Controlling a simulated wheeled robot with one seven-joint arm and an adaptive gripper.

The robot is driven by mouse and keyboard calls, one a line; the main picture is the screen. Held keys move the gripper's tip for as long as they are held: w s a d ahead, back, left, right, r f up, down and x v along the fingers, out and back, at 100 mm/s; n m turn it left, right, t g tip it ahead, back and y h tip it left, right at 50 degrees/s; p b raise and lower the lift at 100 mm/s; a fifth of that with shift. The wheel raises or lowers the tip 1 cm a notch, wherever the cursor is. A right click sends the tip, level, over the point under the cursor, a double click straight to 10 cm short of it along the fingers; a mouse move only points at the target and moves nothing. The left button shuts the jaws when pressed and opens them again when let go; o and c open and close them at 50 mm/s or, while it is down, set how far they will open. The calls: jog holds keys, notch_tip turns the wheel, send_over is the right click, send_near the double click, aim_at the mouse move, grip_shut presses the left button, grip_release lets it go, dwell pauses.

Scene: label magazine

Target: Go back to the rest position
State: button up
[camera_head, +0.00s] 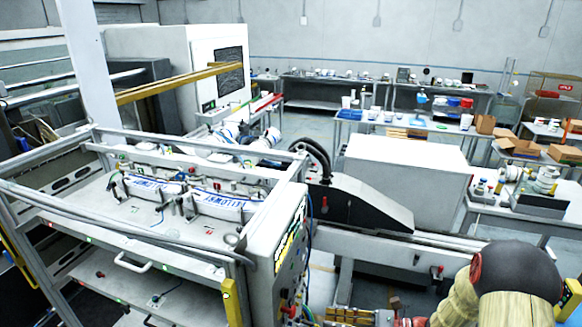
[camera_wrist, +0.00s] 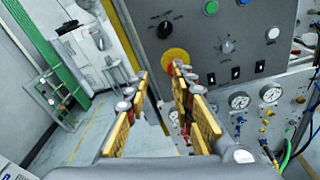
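My gripper (camera_wrist: 160,76) shows in the wrist view with its two yellow-padded fingers apart and nothing between them. It faces a grey control panel (camera_wrist: 225,75), and a round yellow piece (camera_wrist: 176,57) on the panel shows just beyond the fingertips. I cannot tell the exact gap to the panel. In the head view, my arm (camera_head: 515,280) reaches in from the lower right. Yellow finger-like parts (camera_head: 350,315) at the bottom edge look like my gripper, partly cut off. The machine's panel side (camera_head: 285,250) stands to their left.
The metal-framed machine (camera_head: 130,262) fills the left, with two white printed pieces (camera_head: 228,205) on its top. A conveyor-like rail (camera_head: 450,243) and a white cabinet (camera_head: 405,165) stand right of it. Pressure gauges (camera_wrist: 270,93) and hoses sit low on the panel. Cluttered tables line the back.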

jog(key=s+f+n+g+h+b, duration=0.1)
jog(key=s+f+n+g+h, duration=0.15)
jog(key=s+n, duration=0.35)
jog(key=s+f+n+g+h+b, duration=0.2)
jog(key=s+n+g+h, duration=0.15)
jog(key=s, duration=0.45)
jog(key=s+d+r+n+t+h+b, duration=0.1)
jog(key=s+d+n+t+h+b, duration=0.2)
jog(key=s+d+n+h+b, duration=0.6)
jog(key=a+r+n+t+b, duration=0.1)
jog(key=n+b, duration=0.1)
jog(key=b, duration=0.1)
jog(key=w+a+n+t+b, duration=0.1)
jog(key=n+b, duration=0.1)
jog(key=b, duration=0.1)
jog(key=a+r+n+t+h+b, duration=0.1)
jog(key=n+b, duration=0.1)
jog(key=b, duration=0.2)
jog(key=shift+w+a+r+t, duration=0.2)
jog(key=shift+a+r+t, duration=0.05)
jog(key=shift+r+t, duration=0.05)
